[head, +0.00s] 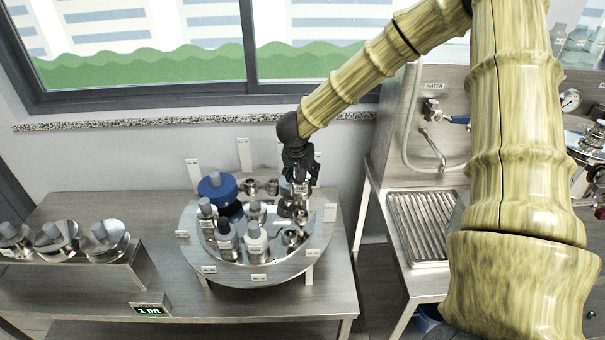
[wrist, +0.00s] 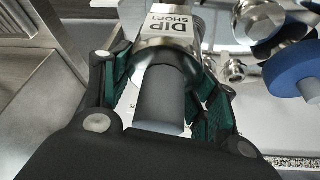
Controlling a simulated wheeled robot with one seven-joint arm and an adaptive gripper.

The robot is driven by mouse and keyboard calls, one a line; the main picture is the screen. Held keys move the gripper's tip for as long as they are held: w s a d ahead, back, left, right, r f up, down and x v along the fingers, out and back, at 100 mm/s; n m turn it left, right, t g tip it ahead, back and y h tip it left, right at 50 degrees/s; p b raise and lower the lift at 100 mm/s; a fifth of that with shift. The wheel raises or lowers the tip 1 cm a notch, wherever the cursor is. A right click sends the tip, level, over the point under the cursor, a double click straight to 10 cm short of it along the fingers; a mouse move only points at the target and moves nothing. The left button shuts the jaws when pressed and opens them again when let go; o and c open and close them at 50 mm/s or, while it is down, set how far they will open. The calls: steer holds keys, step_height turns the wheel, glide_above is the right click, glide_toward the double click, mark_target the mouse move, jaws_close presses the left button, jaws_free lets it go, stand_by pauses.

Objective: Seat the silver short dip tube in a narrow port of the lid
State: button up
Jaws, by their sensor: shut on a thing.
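My gripper (head: 300,180) is shut on the silver short dip tube. In the wrist view the fingers (wrist: 165,88) grip its dark grey cylindrical grip (wrist: 162,100), and its white label (wrist: 168,27) reads "DIP SHORT". The tube's lower end is hidden in both views. The gripper is over the right back part of the round steel lid (head: 230,278). An empty-looking steel port (head: 291,237) stands on the lid in front of the gripper, with another port (head: 301,216) just below the gripper. I cannot tell whether the tube touches a port.
Several grey-topped fittings (head: 256,240) crowd the lid's front left. A blue cap (head: 217,186) stands at its back left and shows in the wrist view (wrist: 300,72). A raised shelf (head: 90,268) with steel parts is at left; a sink (head: 420,225) is at right.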

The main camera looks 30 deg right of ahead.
steer(key=shift+r+p, duration=3.85)
steer(key=shift+p, duration=0.5)
steer(key=shift+r+p, duration=0.75)
steer(key=shift+r, duration=0.4)
steer(key=shift+f, duration=0.1)
